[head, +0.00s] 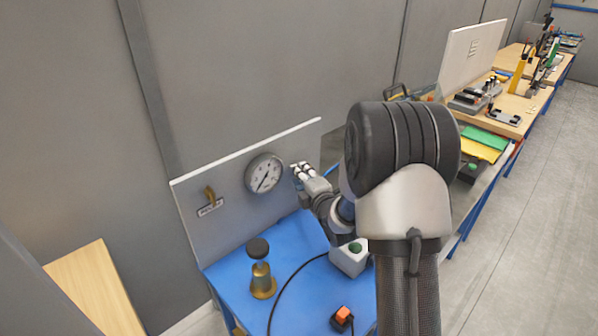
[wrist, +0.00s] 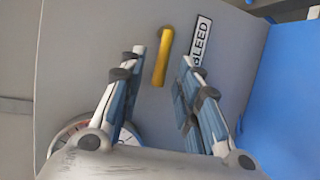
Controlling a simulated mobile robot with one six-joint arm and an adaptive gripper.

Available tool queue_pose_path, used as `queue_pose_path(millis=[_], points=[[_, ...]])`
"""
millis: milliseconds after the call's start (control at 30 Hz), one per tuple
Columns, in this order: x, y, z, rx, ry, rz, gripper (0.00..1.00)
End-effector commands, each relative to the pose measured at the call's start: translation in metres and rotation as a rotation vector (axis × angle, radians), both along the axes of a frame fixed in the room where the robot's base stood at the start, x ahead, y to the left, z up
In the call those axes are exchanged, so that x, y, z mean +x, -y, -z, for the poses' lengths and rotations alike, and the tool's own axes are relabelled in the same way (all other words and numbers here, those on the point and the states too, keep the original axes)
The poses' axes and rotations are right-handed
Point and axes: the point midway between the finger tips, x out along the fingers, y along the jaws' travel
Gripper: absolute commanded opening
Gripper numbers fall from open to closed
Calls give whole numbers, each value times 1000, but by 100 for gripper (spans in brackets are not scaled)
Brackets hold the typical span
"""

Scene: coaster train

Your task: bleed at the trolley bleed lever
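The yellow bleed lever (head: 210,195) is mounted on the grey upright panel (head: 228,178) of the blue trolley, above a small BLEED label (head: 210,207). In the wrist view the lever (wrist: 161,57) shows as a yellow bar lying in the gap between my fingertips, with the label (wrist: 201,41) just right of it. My gripper (head: 300,171) is open and empty, in front of the panel, to the right of the gauge in the head view. In the wrist view my gripper (wrist: 164,58) has its fingers spread either side of the lever's line. The fingers look apart from the lever.
A round dial gauge (head: 264,173) sits on the panel between lever and gripper; its edge shows in the wrist view (wrist: 72,131). The blue top (head: 300,262) holds a brass part with a black knob (head: 261,270), a green-button box (head: 350,257), an orange switch (head: 342,317) and a black cable.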

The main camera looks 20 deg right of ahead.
Motion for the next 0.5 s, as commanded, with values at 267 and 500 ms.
queue_pose_path(millis=[267,500], points=[[0,0,0,0,0,0,28],[0,0,0,0,0,0,12]])
